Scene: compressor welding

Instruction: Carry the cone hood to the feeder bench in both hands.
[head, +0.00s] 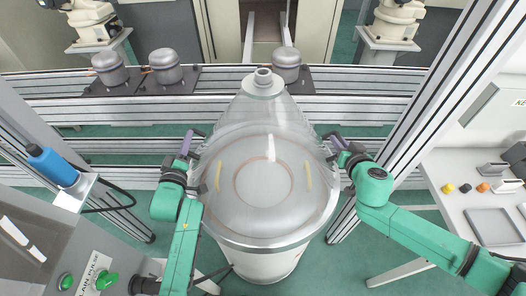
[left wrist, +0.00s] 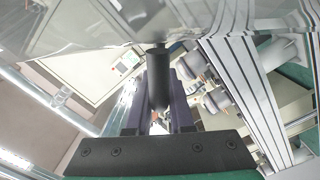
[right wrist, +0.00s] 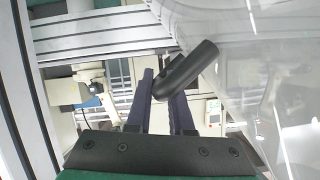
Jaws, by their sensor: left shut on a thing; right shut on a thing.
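The cone hood (head: 262,135) is a large translucent cone with a narrow neck at its far end, in the middle of the head view. My left gripper (head: 188,145) is at its left side and my right gripper (head: 338,145) at its right side. In the left wrist view a dark bar handle (left wrist: 158,80) sits between the fingers, which are shut on it. In the right wrist view a dark handle (right wrist: 186,70) lies tilted at the fingertips beside the clear hood wall (right wrist: 260,60). I cannot make out which surface is the feeder bench.
A conveyor of aluminium rails (head: 380,103) runs behind the hood, carrying grey compressor shells (head: 165,67) on dark plates. A control box with a blue-handled tool (head: 52,166) stands left. A white table (head: 450,172) with small parts and a tray (head: 494,226) stands right. An upright frame post (head: 440,80) is close to my right arm.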

